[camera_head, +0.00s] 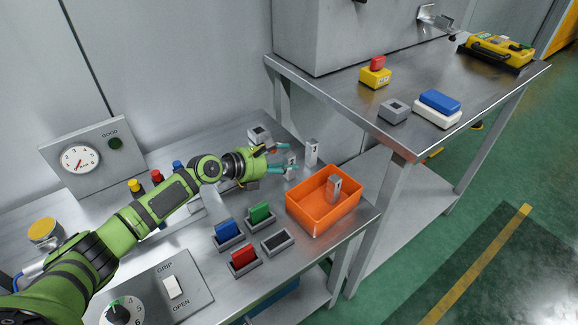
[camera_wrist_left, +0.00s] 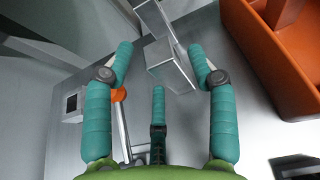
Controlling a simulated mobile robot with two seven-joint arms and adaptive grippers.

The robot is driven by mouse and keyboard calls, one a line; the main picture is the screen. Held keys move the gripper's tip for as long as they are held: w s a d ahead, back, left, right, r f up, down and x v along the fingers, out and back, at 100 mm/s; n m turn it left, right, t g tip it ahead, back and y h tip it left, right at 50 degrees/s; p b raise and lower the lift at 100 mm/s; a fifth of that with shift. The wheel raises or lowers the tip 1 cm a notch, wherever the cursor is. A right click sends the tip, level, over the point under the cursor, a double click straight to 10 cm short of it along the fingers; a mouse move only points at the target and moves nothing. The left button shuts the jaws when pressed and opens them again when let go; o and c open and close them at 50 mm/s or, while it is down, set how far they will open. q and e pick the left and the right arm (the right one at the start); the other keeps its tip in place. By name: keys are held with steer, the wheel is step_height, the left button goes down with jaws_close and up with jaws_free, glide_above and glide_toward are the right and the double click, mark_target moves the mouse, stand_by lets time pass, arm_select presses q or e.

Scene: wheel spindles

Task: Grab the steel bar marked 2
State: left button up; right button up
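A steel bar (camera_head: 291,166) stands on the bench just past my left gripper (camera_head: 283,160); its mark is too small to read. In the left wrist view this bar (camera_wrist_left: 168,64) lies between the open teal fingertips (camera_wrist_left: 160,62), nearer the right finger, with gaps visible. A second steel bar (camera_head: 312,151), apparently marked 3, stands upright just right of it. A third steel bar (camera_head: 333,188) stands in the orange bin (camera_head: 308,213); its mark is not clear. My left gripper is open and holds nothing. My right gripper is out of view.
Blue (camera_head: 227,232), green (camera_head: 260,212) and red (camera_head: 243,256) blocks sit in grey holders in front, beside an empty holder (camera_head: 276,242). A grey box (camera_head: 259,136) stands behind the gripper. A higher steel table (camera_head: 340,92) rises at the right.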

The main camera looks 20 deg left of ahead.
arm_select(q)
jaws_close()
